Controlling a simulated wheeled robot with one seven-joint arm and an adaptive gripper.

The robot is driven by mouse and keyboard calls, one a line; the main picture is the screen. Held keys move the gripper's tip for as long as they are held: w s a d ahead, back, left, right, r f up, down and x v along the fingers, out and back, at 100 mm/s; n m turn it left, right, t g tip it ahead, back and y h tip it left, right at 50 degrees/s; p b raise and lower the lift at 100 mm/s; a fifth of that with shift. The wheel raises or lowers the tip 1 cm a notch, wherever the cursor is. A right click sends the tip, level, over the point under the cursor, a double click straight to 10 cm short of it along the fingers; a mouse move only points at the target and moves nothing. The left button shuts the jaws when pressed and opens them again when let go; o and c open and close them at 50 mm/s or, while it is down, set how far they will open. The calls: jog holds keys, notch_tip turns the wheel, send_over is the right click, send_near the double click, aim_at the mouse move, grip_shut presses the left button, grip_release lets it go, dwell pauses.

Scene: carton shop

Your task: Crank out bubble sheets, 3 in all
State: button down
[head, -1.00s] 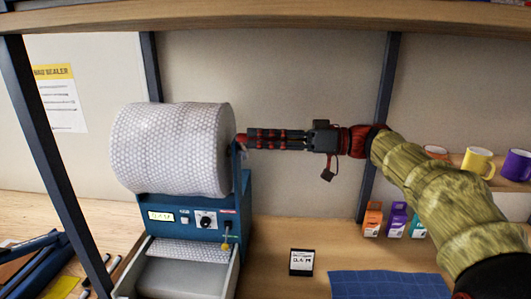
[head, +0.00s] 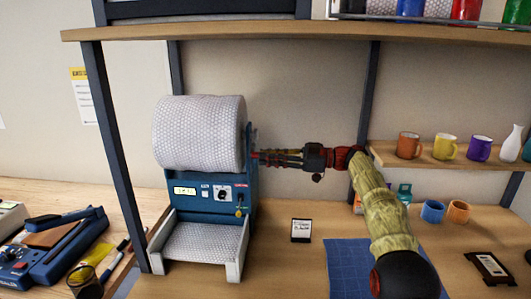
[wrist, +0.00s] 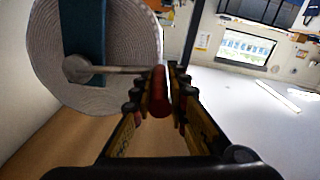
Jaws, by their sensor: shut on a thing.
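The bubble sheet machine is a blue box (head: 212,196) with a large roll of bubble wrap (head: 199,133) on top and a small display and knobs on its front. A bubble sheet (head: 202,242) lies in the grey tray (head: 236,268) at its front. My gripper (head: 264,157) is at the right side of the machine, shut on the red crank handle. In the wrist view the red handle (wrist: 158,92) sits between the fingers, at the end of a metal crank arm (wrist: 110,71) that runs left to the hub. The display text is too small to read surely.
A small black-framed card (head: 301,230) and a blue mat (head: 350,262) lie on the bench right of the machine. Mugs (head: 409,145) stand on a shelf at right. A blue sealer (head: 55,255) is at left. A shelf board (head: 290,31) spans above.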

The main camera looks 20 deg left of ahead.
jog(key=shift+w+f+b, duration=0.2)
jog(key=shift+f+b, duration=0.15)
jog(key=shift+f, duration=0.9)
